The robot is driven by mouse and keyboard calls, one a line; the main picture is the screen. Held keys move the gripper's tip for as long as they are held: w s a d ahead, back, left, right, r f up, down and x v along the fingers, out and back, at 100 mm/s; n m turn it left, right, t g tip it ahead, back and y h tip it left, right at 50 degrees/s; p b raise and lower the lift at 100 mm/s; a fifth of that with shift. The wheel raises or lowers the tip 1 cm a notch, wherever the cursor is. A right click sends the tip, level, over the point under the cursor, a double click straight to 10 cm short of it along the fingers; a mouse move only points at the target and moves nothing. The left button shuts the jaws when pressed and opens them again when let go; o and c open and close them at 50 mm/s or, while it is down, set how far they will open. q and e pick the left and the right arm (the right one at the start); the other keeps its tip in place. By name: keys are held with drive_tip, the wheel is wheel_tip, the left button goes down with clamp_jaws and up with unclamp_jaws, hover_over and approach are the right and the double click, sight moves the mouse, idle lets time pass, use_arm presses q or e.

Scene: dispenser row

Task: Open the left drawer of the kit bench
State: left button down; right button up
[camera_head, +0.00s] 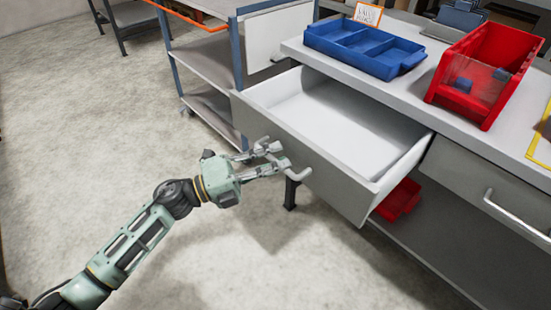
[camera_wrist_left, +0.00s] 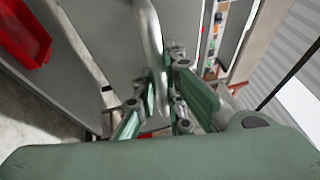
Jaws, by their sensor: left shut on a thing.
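The left drawer (camera_head: 335,117) of the kit bench is pulled well out, and its empty white inside shows in the head view. Its handle (camera_head: 299,176) is a grey bar on the drawer front. My left gripper (camera_head: 275,157) is shut on that handle, with its fingers around the bar. In the left wrist view the handle (camera_wrist_left: 149,40) runs down between the fingers of my left gripper (camera_wrist_left: 160,95). My right gripper is not in view.
A blue divided tray (camera_head: 365,47) and a red bin (camera_head: 484,72) stand on the bench top. The right drawer (camera_head: 480,185) looks closed. A red bin (camera_head: 399,200) is below the open drawer. A shelf cart (camera_head: 205,60) stands left of the bench. Floor at left is clear.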

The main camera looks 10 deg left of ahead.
use_arm(q)
drive_tip(key=shift+f, duration=0.1)
drive_tip(key=c, duration=1.8)
unclamp_jaws()
drive_tip(key=v, duration=1.2)
